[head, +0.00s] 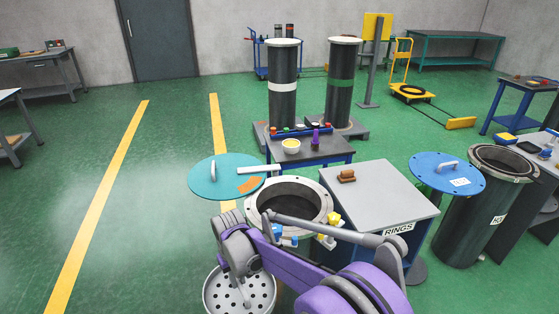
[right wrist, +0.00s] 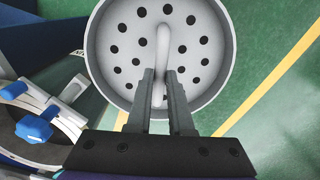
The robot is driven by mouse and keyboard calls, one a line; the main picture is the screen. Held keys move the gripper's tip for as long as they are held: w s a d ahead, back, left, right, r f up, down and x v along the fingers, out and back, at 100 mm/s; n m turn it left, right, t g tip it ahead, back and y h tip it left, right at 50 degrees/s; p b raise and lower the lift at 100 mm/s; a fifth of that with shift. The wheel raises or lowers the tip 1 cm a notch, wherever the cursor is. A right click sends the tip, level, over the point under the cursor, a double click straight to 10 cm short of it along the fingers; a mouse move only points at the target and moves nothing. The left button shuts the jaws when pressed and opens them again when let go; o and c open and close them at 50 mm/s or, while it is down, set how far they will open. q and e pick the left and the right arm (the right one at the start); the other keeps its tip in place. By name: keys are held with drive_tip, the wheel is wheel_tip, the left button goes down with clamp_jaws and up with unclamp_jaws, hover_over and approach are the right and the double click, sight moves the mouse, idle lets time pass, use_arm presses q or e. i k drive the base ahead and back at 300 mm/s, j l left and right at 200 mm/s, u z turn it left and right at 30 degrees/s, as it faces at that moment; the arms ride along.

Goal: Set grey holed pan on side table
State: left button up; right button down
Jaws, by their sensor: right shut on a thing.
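The grey holed pan (head: 222,296) is round, with many holes in its floor and an upright handle bar. It hangs at the bottom of the head view, left of the open flanged cylinder (head: 327,212). My right gripper (right wrist: 160,88) is shut on the pan's handle (right wrist: 162,45); the pan (right wrist: 105,68) fills the upper middle of the right wrist view. A small grey-topped table (head: 335,155) with blue legs stands beyond the cylinder, and a grey-topped cabinet (head: 385,192) marked RINGS stands to its right. I cannot tell which one is the side table. My left gripper is out of view.
A teal round lid (head: 205,176) is left of the cylinder, a blue lid (head: 440,165) at right. Green floor is clear at left.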

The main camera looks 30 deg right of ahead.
sight(378, 193)
drive_tip(key=k+l, duration=0.1)
drive_tip(key=l, duration=0.35)
drive_tip(key=k+l, duration=0.15)
drive_tip(key=l, duration=0.25)
drive_tip(key=k+l, duration=0.1)
drive_tip(key=l, duration=0.35)
drive_tip(key=k+l, duration=0.15)
drive_tip(key=l, duration=0.25)
drive_tip(key=k+l, duration=0.1)
drive_tip(key=l, duration=0.35)
drive_tip(key=k+l, duration=0.15)
drive_tip(key=l, duration=0.25)
drive_tip(key=i+l, duration=0.5)
drive_tip(key=i, duration=0.85)
